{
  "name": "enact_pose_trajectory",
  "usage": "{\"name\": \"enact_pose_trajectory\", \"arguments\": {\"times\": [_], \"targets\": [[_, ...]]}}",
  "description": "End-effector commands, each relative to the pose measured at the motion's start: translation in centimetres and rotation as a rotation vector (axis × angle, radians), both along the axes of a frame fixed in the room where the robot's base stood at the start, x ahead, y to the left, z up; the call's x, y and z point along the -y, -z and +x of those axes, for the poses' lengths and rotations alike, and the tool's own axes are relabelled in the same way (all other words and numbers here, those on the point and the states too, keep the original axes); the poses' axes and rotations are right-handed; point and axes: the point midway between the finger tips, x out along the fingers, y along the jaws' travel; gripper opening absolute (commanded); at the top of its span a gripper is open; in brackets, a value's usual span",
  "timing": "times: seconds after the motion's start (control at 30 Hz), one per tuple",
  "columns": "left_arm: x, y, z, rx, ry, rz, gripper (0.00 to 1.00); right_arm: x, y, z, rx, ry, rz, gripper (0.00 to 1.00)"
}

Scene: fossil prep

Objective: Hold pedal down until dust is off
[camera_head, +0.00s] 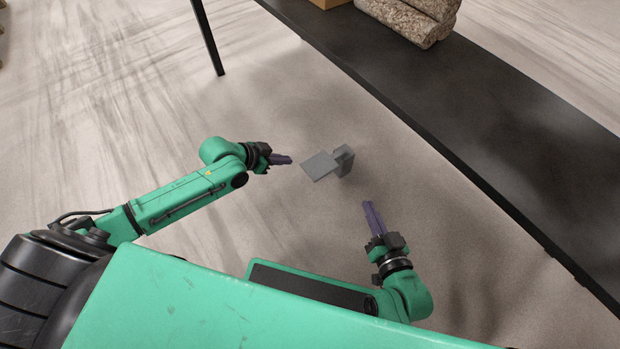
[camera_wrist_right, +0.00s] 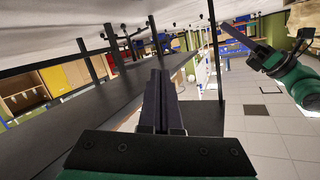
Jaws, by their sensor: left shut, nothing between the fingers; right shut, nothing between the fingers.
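A grey pedal (camera_head: 320,165) with a flat square plate and a small block at its right end (camera_head: 344,158) sits on the pale floor in the middle of the head view. My left gripper (camera_head: 288,159) is shut and empty, just left of the pedal plate with a small gap. My right gripper (camera_head: 369,207) is shut and empty, below and right of the pedal, apart from it. The right gripper's dark fingers (camera_wrist_right: 157,98) also show in the right wrist view. The pedal does not show there. No dust is clearly visible.
A long black table or shelf edge (camera_head: 470,110) runs diagonally at the right, with rough stone-like rolls (camera_head: 408,18) on it. A thin black leg (camera_head: 208,38) stands at the upper left. The floor around the pedal is clear.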

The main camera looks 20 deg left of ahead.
Motion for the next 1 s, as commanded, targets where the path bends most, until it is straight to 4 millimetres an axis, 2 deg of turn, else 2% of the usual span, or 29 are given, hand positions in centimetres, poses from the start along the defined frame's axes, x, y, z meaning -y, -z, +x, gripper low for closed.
{"name": "enact_pose_trajectory", "arguments": {"times": [0.03, 0.47, 0.57, 1.0], "targets": [[-0.2, 1.1, -0.2, -0.005, 0.002, 0.005, 0.0, -0.1, 0.3, 0.0, 0.008, 0.0, 0.008, 0.0], [-0.2, 0.9, -0.3, -0.007, 0.004, 0.005, 0.0, -0.1, -0.7, 0.4, 0.026, 0.003, 0.014, 0.0], [-0.1, 1.0, -0.2, -0.007, 0.003, 0.006, 0.0, -0.1, -1.6, 1.2, 0.06, 0.009, 0.017, 0.0], [0.6, 2.1, 0.6, -0.006, 0.003, 0.005, 0.0, 0.4, -8.9, 5.5, 0.295, 0.046, 0.051, 0.0]]}}
